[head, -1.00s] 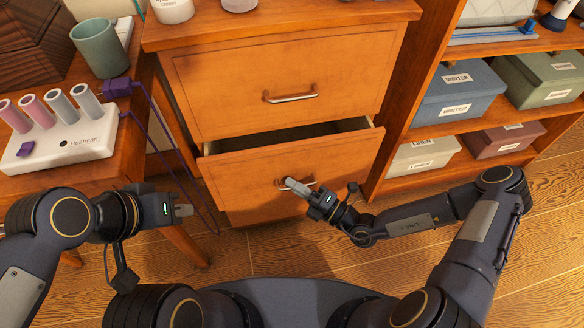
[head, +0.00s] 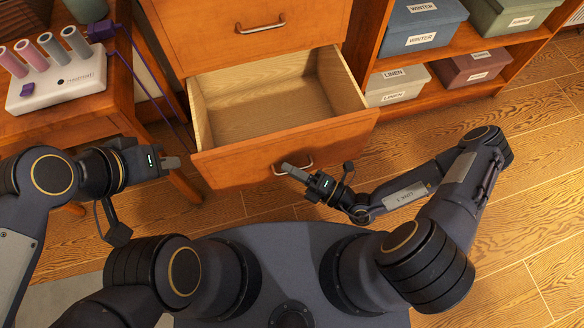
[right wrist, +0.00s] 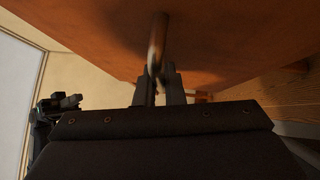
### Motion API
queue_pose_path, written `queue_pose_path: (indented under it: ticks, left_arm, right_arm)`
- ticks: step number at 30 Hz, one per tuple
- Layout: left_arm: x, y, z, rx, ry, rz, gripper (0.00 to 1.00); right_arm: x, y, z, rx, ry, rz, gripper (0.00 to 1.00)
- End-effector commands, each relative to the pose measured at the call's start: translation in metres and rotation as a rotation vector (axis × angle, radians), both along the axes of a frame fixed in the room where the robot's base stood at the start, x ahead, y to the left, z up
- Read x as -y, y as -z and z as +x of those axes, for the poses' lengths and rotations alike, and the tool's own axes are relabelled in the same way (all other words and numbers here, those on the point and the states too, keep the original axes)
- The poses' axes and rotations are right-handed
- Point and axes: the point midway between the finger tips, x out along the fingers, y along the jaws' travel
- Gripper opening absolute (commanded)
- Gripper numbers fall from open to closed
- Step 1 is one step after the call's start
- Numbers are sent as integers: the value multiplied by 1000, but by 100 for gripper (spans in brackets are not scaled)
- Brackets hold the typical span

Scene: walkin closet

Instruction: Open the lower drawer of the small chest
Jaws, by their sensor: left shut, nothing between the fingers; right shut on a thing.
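The small wooden chest shows its shut upper drawer (head: 250,35) and its lower drawer (head: 285,149), which stands well open with a bare, empty interior in the head view. My right gripper (head: 286,168) is shut on the metal handle (head: 307,163) of the lower drawer. In the right wrist view the fingers (right wrist: 160,85) close around the handle bar (right wrist: 157,45) just below the drawer front. My left gripper (head: 178,162) is shut and empty, to the left of the lower drawer front and apart from it.
A side table at left holds a white device (head: 60,80) with pink and grey cylinders, with a purple cable hanging down. A shelf at right holds blue (head: 420,25), green, brown (head: 475,65) and white boxes. Wooden floor (head: 440,140) is clear at right.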

Motion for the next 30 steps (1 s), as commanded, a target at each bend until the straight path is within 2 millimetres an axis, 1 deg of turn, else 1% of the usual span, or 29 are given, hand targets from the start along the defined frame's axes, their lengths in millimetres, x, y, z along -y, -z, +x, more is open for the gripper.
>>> queue_pose_path:
  ticks: [6,7,9,18,22,30]
  left_arm:
    - [0,0,0,0,0,0,0]
    - [0,0,0,0,0,0,0]
    - [0,0,0,0,0,0,0]
    - [0,0,0,0,0,0,0]
    - [0,-2,0,0,0,0,0]
    - [0,-5,0,0,0,0,0]
  right_arm:
    - [0,0,1,1,1,0,0]
    - [0,0,1,1,1,0,10]
    - [0,0,1,1,1,0,18]
    - [2,1,-1,0,1,-1,18]
    - [15,2,-7,1,3,-2,18]
    - [54,9,-29,0,5,-4,18]
